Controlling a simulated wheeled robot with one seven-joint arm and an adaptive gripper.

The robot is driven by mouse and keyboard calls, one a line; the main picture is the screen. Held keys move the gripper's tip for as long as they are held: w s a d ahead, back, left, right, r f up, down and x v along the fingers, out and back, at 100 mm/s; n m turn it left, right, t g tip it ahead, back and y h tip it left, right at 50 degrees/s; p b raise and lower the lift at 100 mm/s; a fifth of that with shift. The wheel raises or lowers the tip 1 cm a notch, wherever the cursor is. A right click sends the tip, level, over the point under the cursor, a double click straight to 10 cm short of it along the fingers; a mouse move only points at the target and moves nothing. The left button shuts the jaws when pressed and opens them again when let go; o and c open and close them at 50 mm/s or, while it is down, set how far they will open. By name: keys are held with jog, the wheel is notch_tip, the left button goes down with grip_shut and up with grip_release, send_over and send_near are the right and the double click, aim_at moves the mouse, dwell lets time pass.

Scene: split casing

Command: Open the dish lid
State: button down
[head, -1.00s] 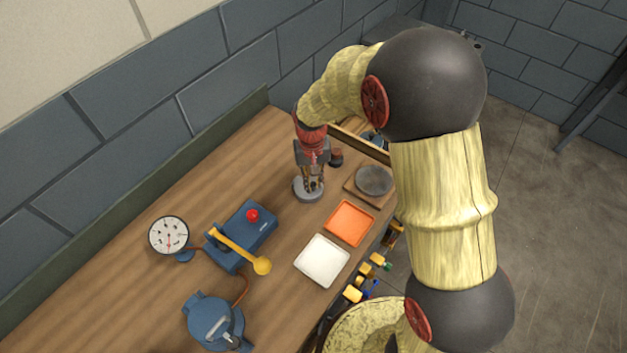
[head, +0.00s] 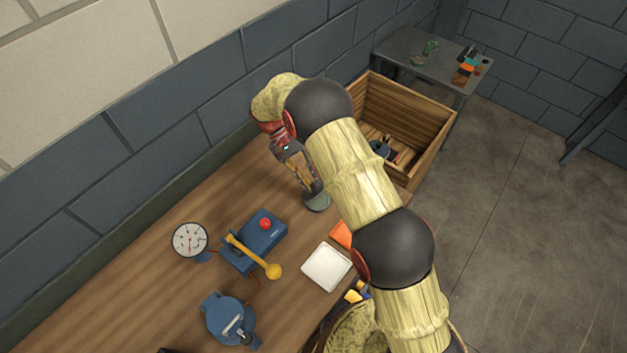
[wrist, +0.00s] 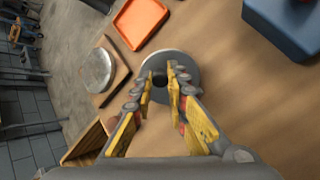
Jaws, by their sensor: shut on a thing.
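The dish lid (head: 320,205) shows as a grey round disc on the wooden bench, below my fingers. In the wrist view, the grey disc (wrist: 191,72) has a dark knob (wrist: 160,80) near its middle, between my fingertips. My gripper (head: 312,188) is shut on the knob and leans to the upper left. Its yellow-padded fingers (wrist: 163,74) also show in the wrist view and hide part of the disc. I cannot tell whether the lid is raised off the dish beneath it.
An orange tray (wrist: 141,20) and a white tray (head: 327,267) lie nearby. A round grey plate (wrist: 98,70) sits on a wooden board. A blue box with a red button (head: 265,224), a dial gauge (head: 189,239) and a blue lidded device (head: 228,318) stand left. A wooden crate (head: 428,105) stands behind.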

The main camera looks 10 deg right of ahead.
jog(key=shift+w+a+r, duration=0.2)
jog(key=shift+w+a, duration=0.35)
jog(key=shift+w+a+f, duration=0.15)
jog(key=shift+w+a, duration=0.5)
jog(key=shift+a, duration=0.1)
jog(key=c, duration=2.6)
grip_release()
jog(key=shift+w+a+f+b, duration=0.35)
jog(key=shift+w+a+f, duration=0.55)
jog(key=shift+w+a, duration=0.05)
jog(key=shift+o, duration=0.5)
jog(key=shift+s+a+r, duration=0.1)
jog(key=shift+a+r, duration=0.1)
jog(key=shift+a, duration=0.05)
jog(key=shift+o, duration=0.6)
jog(key=shift+s+r, duration=0.1)
jog(key=shift+r, duration=0.05)
jog(key=shift+o, duration=1.3)
jog(key=shift+d, duration=0.25)
jog(key=o, duration=0.4)
jog(key=shift+w+r, duration=0.1)
jog(key=shift+w, duration=0.1)
jog(key=shift+r, duration=0.1)
